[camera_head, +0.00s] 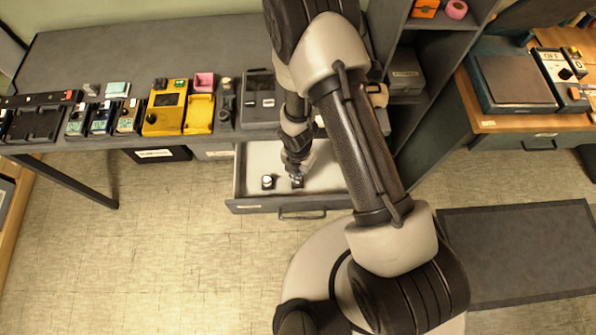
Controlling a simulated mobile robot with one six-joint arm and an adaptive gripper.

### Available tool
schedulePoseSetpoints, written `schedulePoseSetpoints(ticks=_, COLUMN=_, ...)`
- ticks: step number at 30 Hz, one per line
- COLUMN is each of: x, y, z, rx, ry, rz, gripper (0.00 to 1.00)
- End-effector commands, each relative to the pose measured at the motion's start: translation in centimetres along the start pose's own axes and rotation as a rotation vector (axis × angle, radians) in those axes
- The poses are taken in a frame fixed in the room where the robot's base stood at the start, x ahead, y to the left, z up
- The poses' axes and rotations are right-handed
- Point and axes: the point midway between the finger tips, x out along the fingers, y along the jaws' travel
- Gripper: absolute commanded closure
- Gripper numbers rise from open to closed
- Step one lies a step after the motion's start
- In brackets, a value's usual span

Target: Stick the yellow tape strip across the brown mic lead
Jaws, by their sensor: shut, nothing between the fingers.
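I cannot make out the yellow tape strip or the brown mic lead in this view. My gripper (297,171) points down into an open drawer (240,190) below the grey bench. It is shut and holds nothing. A small dark item with a pale top (297,182) lies right at the fingertips; I cannot tell whether they touch it. A similar small item (268,182) sits in the drawer to the left. My arm hides the drawer's right part and some of the bench.
The bench (120,50) carries several devices along its front edge, including a yellow unit (165,112) and a pink box (204,81). A shelf unit (410,55) stands right of the arm. A wooden desk (500,123) is farther right. The floor at left is clear.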

Motion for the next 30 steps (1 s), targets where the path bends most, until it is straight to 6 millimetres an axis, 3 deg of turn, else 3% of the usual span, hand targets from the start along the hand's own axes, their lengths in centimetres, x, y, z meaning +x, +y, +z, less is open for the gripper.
schedulePoseSetpoints(ticks=30, x=0.65, y=-0.03, z=-0.03, rx=0.000, ry=0.001, rz=-0.001, gripper=1.00)
